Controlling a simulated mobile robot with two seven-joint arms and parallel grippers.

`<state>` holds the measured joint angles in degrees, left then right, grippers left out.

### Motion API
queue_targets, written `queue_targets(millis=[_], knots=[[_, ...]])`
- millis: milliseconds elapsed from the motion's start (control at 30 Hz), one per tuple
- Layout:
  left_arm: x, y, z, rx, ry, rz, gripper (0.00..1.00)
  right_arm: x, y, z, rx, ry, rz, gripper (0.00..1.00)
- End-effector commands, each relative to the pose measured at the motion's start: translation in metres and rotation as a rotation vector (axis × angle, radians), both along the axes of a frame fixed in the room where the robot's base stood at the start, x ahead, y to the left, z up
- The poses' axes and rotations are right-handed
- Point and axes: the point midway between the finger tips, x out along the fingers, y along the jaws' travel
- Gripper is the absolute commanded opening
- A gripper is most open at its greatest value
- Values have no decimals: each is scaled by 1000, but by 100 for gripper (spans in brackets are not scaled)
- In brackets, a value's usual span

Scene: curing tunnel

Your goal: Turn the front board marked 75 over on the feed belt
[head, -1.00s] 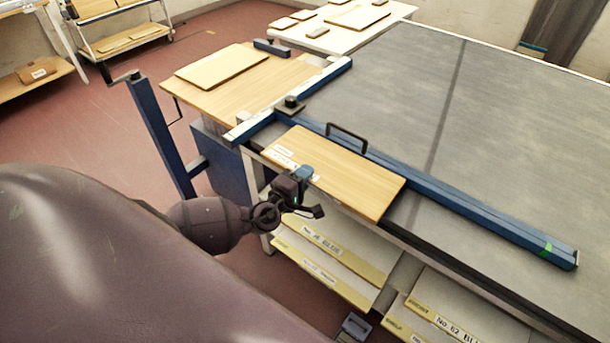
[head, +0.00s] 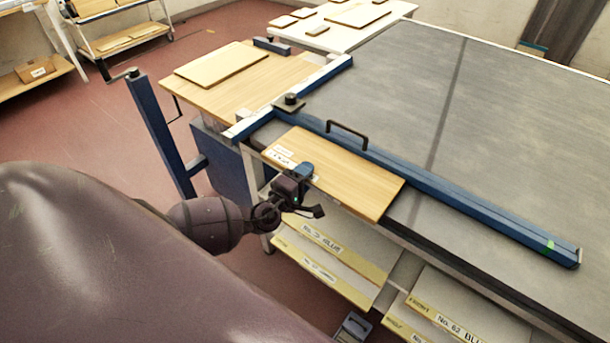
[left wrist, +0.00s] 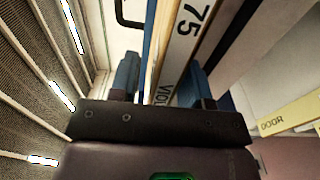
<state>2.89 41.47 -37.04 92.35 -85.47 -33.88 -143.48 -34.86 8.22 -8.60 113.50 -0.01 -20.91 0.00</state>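The front board (head: 345,182) is a light wooden panel lying flat on the near edge of the dark feed belt (head: 490,130), with white labels at its left end. In the left wrist view its edge label (left wrist: 187,35) reads 75. My left gripper (head: 306,190) is at the board's near long edge. In the left wrist view my left gripper (left wrist: 162,82) has its two blue fingers apart, with the board's edge between them and a gap showing on the left side. My right gripper is not in view.
A blue guide rail (head: 450,195) with a black handle runs behind the board. A wooden side table (head: 250,95) with another panel stands at left, near a blue crank post (head: 160,135). Labelled shelves (head: 325,250) lie below the belt. The belt beyond the rail is clear.

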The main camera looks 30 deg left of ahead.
Motion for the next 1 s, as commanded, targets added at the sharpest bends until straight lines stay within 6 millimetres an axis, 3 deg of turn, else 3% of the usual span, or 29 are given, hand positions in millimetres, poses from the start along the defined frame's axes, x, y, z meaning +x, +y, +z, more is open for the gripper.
queue_targets(millis=[400, 1000], knots=[[-1, 0, -2, 1, 4, -1, 49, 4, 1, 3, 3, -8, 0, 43], [-97, 5, -2, 1, 3, 0, 49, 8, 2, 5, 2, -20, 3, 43]])
